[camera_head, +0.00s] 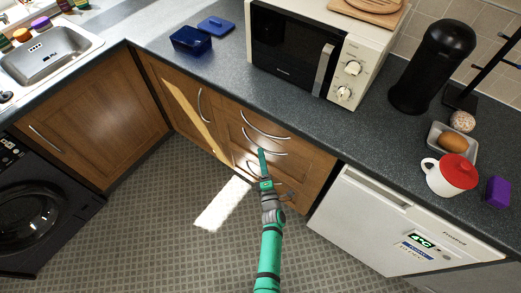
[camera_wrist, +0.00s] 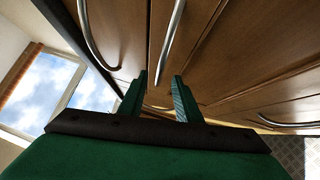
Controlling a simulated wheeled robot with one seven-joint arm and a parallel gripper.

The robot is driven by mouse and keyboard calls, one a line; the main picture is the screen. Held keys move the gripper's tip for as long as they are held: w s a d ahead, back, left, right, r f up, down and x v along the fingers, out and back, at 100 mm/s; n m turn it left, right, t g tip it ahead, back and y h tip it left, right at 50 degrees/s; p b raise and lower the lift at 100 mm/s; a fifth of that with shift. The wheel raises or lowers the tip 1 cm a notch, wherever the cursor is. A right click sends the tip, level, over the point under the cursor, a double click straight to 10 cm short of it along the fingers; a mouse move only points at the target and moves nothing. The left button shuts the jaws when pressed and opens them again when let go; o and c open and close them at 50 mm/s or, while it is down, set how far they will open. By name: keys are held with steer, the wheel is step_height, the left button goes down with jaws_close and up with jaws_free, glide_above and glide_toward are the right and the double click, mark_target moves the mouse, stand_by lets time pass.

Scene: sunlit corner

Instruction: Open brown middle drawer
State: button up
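The brown middle drawer (camera_head: 298,167) is in the wooden unit under the counter, and it looks closed. Its curved metal handle (camera_head: 279,154) shows just right of my gripper (camera_head: 262,152) in the head view. In the wrist view my gripper (camera_wrist: 162,75) is open, with two green fingers apart and pointing at the drawer fronts. The middle handle (camera_wrist: 172,38) runs down so that its near end appears between the fingertips. I cannot tell whether the fingers touch it. The top drawer handle (camera_wrist: 92,40) is to the left. My arm hides part of the lower drawers.
The top drawer handle (camera_head: 262,130) is just above, under the counter edge. A white dishwasher (camera_head: 365,215) stands to the right, and a corner cabinet (camera_head: 90,145) and black washing machine (camera_head: 40,225) to the left. The tiled floor (camera_head: 165,245) in front is clear.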

steer(key=shift+x, duration=1.85)
steer(key=shift+c, duration=0.7)
jaws_close()
steer(key=shift+s+a, duration=0.15)
steer(key=s+a, duration=1)
steer(key=s, duration=0.4)
steer(key=s+a, duration=1)
steer(key=s, duration=0.3)
steer(key=shift+s, duration=0.4)
steer(key=shift+o, duration=0.7)
jaws_free()
